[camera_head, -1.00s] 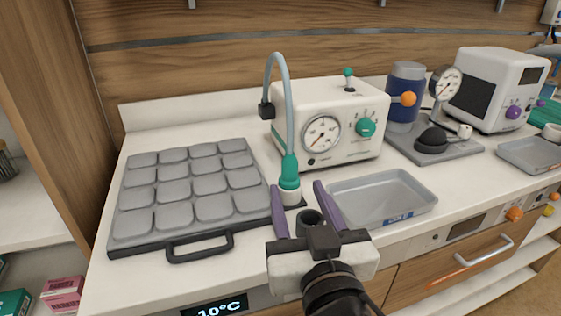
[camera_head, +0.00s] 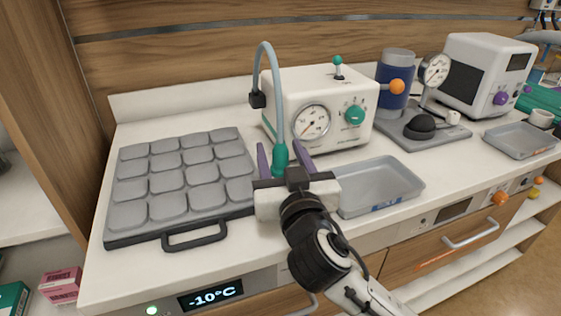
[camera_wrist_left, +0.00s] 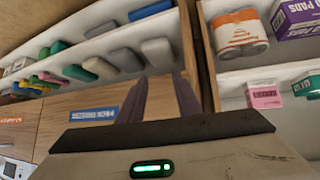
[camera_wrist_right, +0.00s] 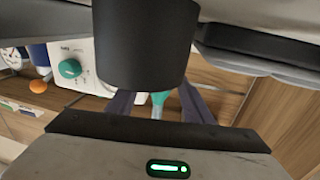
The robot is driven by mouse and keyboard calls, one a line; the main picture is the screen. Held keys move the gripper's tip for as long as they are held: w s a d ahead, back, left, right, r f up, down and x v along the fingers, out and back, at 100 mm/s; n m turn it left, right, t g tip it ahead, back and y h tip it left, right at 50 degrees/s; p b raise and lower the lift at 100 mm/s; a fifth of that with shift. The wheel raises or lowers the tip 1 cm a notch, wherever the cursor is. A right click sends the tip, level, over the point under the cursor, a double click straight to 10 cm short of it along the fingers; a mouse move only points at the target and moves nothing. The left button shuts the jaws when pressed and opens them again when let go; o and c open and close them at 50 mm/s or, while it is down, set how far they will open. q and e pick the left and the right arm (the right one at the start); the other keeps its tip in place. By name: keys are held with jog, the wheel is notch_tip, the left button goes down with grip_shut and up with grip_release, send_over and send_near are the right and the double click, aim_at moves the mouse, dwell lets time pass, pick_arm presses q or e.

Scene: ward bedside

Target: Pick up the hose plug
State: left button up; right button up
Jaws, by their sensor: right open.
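The hose plug (camera_head: 280,160) is a teal connector, upright at the lower end of a grey hose. My right gripper (camera_head: 284,160) is open, with one purple finger on each side of the plug. The plug's lower part is hidden behind my gripper's body. In the right wrist view the teal plug (camera_wrist_right: 159,98) shows between the two spread fingers, partly covered by a dark cylinder. My left gripper (camera_wrist_left: 160,95) shows only in its own wrist view, with nothing visible held, facing shelves; its finger gap is unclear.
A white console (camera_head: 335,95) with a gauge stands right behind the plug. A black-framed grey padded panel (camera_head: 176,222) lies close to the left. A shallow grey tray (camera_head: 405,190) lies to the right. The hose (camera_head: 270,75) arches above my right gripper.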

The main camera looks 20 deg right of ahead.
jog(key=c, duration=1.1)
pick_arm(q)
jog(key=shift+s+f, duration=0.1)
jog(key=shift+s, duration=0.1)
pick_arm(e)
jog(key=shift+r, duration=0.15)
notch_tip(320, 180, up, 9)
jog(key=shift+f+p, duration=0.2)
jog(key=shift+p, duration=0.7)
jog(key=shift+r, duration=0.65)
pick_arm(q)
jog(key=shift+s+a+r, duration=0.25)
jog(key=shift+r, duration=0.1)
pick_arm(e)
jog(key=shift+f, duration=0.15)
